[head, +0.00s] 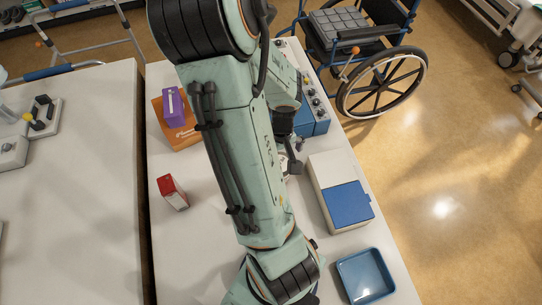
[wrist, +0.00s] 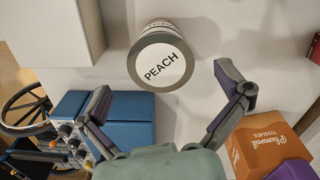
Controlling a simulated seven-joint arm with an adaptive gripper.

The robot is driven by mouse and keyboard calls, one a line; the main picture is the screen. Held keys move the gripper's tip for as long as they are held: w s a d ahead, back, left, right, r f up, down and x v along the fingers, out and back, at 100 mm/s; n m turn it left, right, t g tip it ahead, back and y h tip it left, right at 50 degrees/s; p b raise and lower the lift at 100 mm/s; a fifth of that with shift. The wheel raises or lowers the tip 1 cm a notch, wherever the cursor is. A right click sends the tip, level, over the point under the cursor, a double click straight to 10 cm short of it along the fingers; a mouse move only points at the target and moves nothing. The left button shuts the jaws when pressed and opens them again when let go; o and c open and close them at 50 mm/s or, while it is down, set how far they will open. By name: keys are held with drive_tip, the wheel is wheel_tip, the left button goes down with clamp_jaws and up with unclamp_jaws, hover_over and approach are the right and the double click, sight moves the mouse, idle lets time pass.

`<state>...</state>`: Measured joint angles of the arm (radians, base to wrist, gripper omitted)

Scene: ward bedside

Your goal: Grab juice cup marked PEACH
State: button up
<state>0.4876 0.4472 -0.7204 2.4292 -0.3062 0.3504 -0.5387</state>
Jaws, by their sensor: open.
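The juice cup (wrist: 160,62) shows in the wrist view at upper middle, a pale cylinder with a grey rim and a white round top that reads PEACH. My gripper (wrist: 164,84) is open and empty. Its two fingers are spread wide, one to the lower left and one to the lower right of the cup, and neither visibly touches it. In the head view my arm covers most of the area around my gripper, and I cannot make out the cup clearly there.
An orange tissue box (wrist: 262,142) and a blue device with knobs (wrist: 130,125) flank my gripper. A wheelchair (head: 380,82) is beyond.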

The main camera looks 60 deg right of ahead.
drive_tip(key=shift+f, duration=1.4)
drive_tip(key=c, duration=1.3)
drive_tip(key=shift+r, duration=0.1)
